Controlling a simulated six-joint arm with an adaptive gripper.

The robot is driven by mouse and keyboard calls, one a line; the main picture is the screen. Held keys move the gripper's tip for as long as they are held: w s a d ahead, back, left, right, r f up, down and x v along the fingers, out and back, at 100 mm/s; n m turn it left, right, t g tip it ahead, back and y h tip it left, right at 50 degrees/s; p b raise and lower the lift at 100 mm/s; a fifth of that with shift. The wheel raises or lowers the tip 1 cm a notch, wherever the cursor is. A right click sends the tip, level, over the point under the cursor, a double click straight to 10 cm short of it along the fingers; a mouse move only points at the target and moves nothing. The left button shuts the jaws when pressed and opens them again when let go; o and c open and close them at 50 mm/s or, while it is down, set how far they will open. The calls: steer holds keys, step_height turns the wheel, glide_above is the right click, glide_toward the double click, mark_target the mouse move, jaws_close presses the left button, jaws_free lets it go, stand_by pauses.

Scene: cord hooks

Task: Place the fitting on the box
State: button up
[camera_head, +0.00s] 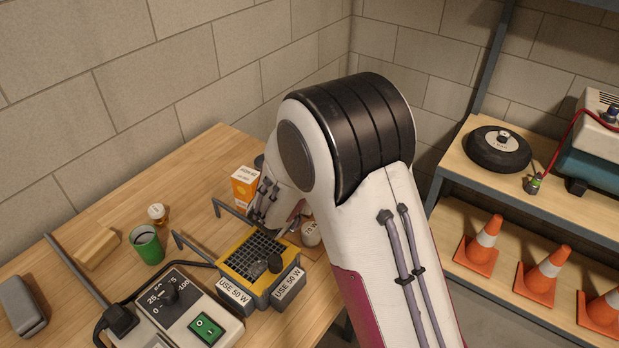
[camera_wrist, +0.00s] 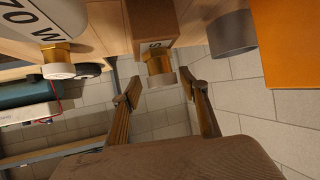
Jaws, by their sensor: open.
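My gripper (camera_wrist: 157,88) is open in the wrist view, with one finger on each side of a brass fitting with a pale end (camera_wrist: 158,70). A second brass-ended piece marked "70 W" (camera_wrist: 58,50) is at the left. In the head view my arm hides my gripper. An orange and white box (camera_head: 245,187) stands beside my arm. A yellow-topped box (camera_head: 232,268) with a black grid and "USE 50 W" labels stands in front. I cannot tell which box is meant.
A control unit with a green switch (camera_head: 190,310), a green cup (camera_head: 147,245), a small bottle (camera_head: 157,213) and a wooden block (camera_head: 97,248) crowd the bench. Hooked metal rods stick up near the yellow-topped box.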

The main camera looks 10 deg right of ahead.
steer(key=shift+s+d+f, duration=0.1)
steer(key=shift+s+f, duration=0.05)
steer(key=shift+f, duration=0.1)
steer(key=shift+s+r, duration=0.25)
steer(key=v, duration=1.1)
steer(key=shift+a+r, duration=0.35)
steer(key=shift+r, duration=0.1)
